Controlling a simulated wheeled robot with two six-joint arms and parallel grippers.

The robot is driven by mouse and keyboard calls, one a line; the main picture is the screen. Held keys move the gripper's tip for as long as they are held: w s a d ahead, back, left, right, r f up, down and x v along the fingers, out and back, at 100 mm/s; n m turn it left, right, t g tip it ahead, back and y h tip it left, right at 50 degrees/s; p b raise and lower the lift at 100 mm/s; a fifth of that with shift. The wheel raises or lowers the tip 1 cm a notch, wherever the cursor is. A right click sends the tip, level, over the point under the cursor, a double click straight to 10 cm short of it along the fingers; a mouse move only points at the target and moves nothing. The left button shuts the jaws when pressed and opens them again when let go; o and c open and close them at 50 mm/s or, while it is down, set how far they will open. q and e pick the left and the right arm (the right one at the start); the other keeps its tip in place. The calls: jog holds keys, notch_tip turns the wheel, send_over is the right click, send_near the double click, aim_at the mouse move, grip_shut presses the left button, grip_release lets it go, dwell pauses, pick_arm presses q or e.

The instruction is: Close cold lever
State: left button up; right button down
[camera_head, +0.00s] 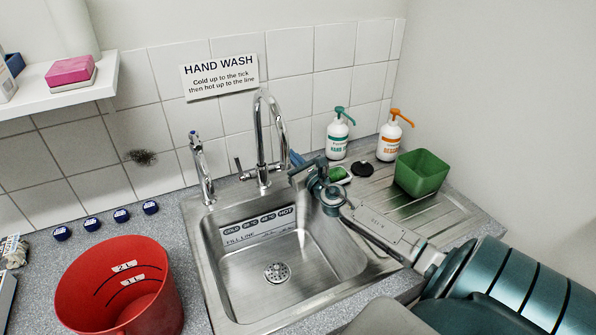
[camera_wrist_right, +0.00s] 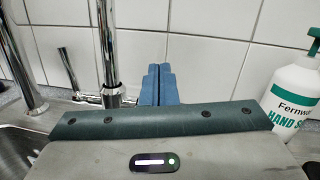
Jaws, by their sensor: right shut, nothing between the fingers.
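The chrome swan-neck tap (camera_head: 263,150) stands behind the steel sink (camera_head: 215,270). A small lever (camera_head: 239,166) sticks up at the left of its base. It also shows in the right wrist view (camera_wrist_right: 69,68), left of the tap column (camera_wrist_right: 107,45). No marking on it is readable. My right gripper (camera_head: 295,158) is right of the tap in the head view. Its blue fingertips (camera_wrist_right: 157,84) are together and empty, just right of the tap column in the wrist view. Any lever on the tap's right side is mostly hidden by the gripper. My left gripper is not in view.
A second, shorter chrome tap (camera_head: 200,168) stands at the sink's back left corner. A red bucket (camera_head: 120,290) is left of the sink. Pump bottles (camera_head: 338,137) and a green tub (camera_head: 421,173) stand on the right. No running water is visible.

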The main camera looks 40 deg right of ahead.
jog(key=w+r, duration=0.1)
jog(key=w+p, duration=0.1)
jog(key=shift+w+d+r, duration=0.3)
jog(key=shift+d+r, duration=0.1)
jog(key=shift+r, duration=0.15)
dwell(0.4)
